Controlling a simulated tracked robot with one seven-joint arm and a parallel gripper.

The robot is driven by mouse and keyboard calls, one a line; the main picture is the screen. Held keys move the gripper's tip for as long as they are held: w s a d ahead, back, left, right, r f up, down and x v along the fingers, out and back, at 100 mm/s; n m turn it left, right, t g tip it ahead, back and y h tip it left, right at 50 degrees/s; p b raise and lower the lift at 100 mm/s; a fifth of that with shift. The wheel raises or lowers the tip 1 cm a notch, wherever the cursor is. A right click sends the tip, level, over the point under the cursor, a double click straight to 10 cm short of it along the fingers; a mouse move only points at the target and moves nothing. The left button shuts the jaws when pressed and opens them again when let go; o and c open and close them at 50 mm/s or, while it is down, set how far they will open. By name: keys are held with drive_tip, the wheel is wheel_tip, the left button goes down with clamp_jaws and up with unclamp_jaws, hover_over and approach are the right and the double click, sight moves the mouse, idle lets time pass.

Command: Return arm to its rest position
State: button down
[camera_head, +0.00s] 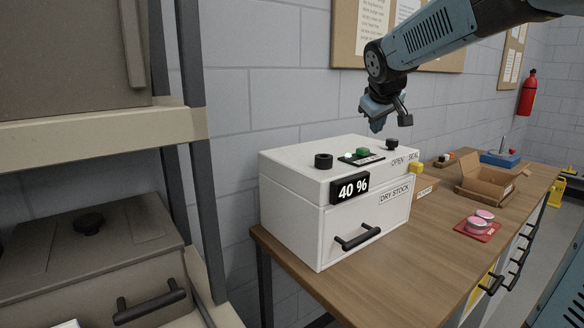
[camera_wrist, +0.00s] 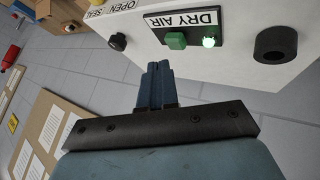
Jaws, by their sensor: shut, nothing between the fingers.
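My gripper (camera_head: 377,125) hangs from my blue-grey arm above the back right of the white dry stock box. In the wrist view my gripper (camera_wrist: 157,66) has its blue fingers together with nothing between them, apart from the box. The white box (camera_head: 290,205) stands on the wooden bench with its drawer front closed. Its display (camera_head: 350,188) reads 40 %. On its top are a green button (camera_head: 362,150), also in the wrist view (camera_wrist: 176,41), a lit green-white lamp (camera_wrist: 209,42) and a black knob (camera_head: 323,161). A second black knob (camera_head: 392,144) sits near the OPEN and SEAL labels.
The wooden bench (camera_head: 400,275) carries an open cardboard box (camera_head: 487,184) and a red tray (camera_head: 477,230) with pink round items. A shelf rack (camera_head: 100,138) stands at the left. Notice boards and a fire extinguisher (camera_head: 526,92) hang on the wall. Open air surrounds my gripper.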

drive_tip(key=s+f+m+g, duration=0.1)
drive_tip(key=s+f, duration=0.2)
drive_tip(key=s, duration=0.6)
drive_tip(key=s+f+m+y, duration=0.1)
drive_tip(key=s+f, duration=0.3)
drive_tip(key=s, duration=0.6)
drive_tip(key=s+a+f+m+g+y, duration=0.1)
drive_tip(key=s+f, duration=0.3)
drive_tip(key=s, duration=0.6)
drive_tip(key=shift+s+f+m+g, duration=0.2)
drive_tip(key=shift+m+g, duration=0.1)
drive_tip(key=shift+m, duration=0.6)
